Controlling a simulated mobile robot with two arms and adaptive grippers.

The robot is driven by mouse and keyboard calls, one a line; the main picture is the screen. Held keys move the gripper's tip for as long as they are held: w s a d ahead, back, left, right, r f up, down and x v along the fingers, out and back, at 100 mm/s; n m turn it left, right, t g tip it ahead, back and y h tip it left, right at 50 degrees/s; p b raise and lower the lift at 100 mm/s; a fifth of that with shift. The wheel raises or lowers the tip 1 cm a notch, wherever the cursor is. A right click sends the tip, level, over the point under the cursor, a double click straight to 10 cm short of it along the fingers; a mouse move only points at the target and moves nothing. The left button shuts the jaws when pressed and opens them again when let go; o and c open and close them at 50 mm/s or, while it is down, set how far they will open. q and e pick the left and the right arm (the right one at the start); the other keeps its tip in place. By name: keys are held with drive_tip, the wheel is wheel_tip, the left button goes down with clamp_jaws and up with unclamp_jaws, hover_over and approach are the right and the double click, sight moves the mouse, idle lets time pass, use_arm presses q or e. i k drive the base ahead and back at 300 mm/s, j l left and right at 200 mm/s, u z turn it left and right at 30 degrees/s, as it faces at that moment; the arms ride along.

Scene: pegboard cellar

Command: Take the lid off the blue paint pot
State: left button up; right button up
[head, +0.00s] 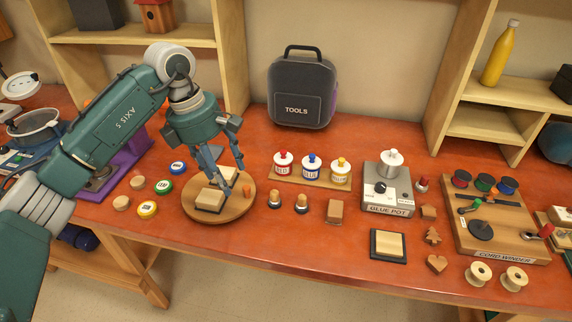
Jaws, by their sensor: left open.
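The blue paint pot (312,172) is a white pot with a blue label and a blue lid (311,161) on top. It stands upright between a red-lidded pot (283,166) and a yellow-lidded pot (341,172) on a wooden strip. My left gripper (231,183) is open, pointing down over the round wooden board to the left of the pots. Its fingers are near a pale block (210,199) on that board; I cannot tell whether they touch it. The gripper is apart from the blue pot. My right gripper is not in view.
A glue pot station (388,186) stands right of the paint pots, with a cord winder (500,233) farther right. Two small wooden pegs (288,201) and a wooden block (335,211) lie in front. A dark tool case (301,90) stands behind.

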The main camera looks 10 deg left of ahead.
sight(311, 162)
drive_tip(key=i+l+z, duration=0.5)
drive_tip(key=z, duration=0.15)
drive_tip(key=i, duration=0.05)
